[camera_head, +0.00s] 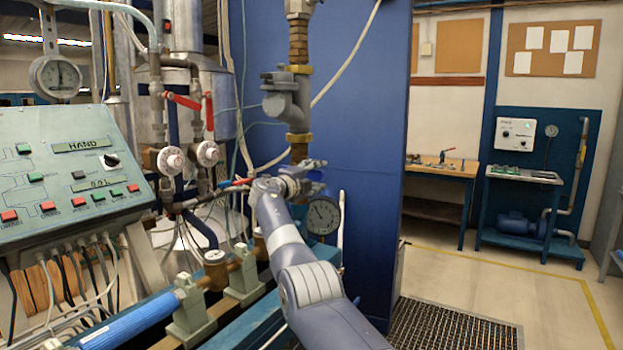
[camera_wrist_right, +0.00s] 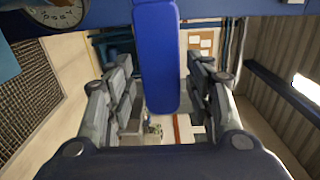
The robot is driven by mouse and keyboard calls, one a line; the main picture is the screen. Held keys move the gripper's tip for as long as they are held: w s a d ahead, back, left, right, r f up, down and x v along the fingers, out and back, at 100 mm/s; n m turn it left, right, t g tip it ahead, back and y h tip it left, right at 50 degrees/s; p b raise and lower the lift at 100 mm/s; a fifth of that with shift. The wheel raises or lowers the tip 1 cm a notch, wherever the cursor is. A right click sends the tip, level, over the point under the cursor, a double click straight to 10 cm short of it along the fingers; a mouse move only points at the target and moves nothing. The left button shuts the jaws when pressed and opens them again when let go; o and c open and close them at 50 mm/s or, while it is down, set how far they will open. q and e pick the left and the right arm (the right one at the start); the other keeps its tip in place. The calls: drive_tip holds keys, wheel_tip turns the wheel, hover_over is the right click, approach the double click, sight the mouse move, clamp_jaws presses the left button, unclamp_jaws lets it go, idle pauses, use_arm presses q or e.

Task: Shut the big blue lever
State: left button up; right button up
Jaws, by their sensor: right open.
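The big blue lever (camera_wrist_right: 157,60) comes down from the top of the right wrist view, between the two spread fingers of my right gripper (camera_wrist_right: 160,85). Gaps show on both sides of it, so the fingers are around the lever but not closed on it. In the head view my right gripper (camera_head: 292,183) is at the pipe in front of the blue panel. A small blue part of the lever (camera_head: 314,165) shows just above it; the rest is hidden by the gripper. My left gripper is not in view.
A round gauge (camera_head: 323,216) sits close to the right of my gripper. Valves with red handles (camera_head: 183,101) and a control panel (camera_head: 75,175) stand to the left. A blue pipe (camera_head: 130,322) runs along the lower left. The floor at right is clear around a grate (camera_head: 455,328).

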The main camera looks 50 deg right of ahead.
drive_tip(key=shift+a, duration=1.1)
drive_tip(key=a, duration=0.9)
drive_tip(key=shift+s+a, duration=0.35)
drive_tip(key=shift+s, duration=0.1)
